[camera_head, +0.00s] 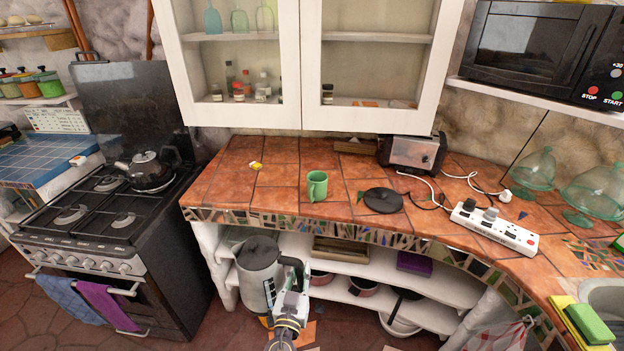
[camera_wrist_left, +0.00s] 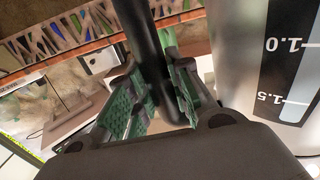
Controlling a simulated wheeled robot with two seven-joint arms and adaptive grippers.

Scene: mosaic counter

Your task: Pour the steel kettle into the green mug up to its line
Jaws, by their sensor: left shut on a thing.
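In the left wrist view the green-padded fingers (camera_wrist_left: 160,95) sit on both sides of the handle (camera_wrist_left: 148,45). The kettle's steel wall with a level scale (camera_wrist_left: 240,50) stands to the right there. The green mug (camera_head: 317,186) stands upright on the tiled counter, beyond the kettle and apart from it. The mug's line and the kettle's contents cannot be made out. My right gripper is not in view.
A round black base (camera_head: 383,201) lies right of the mug. A toaster (camera_head: 412,153) stands behind it, and a power strip (camera_head: 494,228) with cables lies farther right. The counter (camera_head: 230,190) left of the mug is mostly clear. Open shelves (camera_head: 400,282) lie below.

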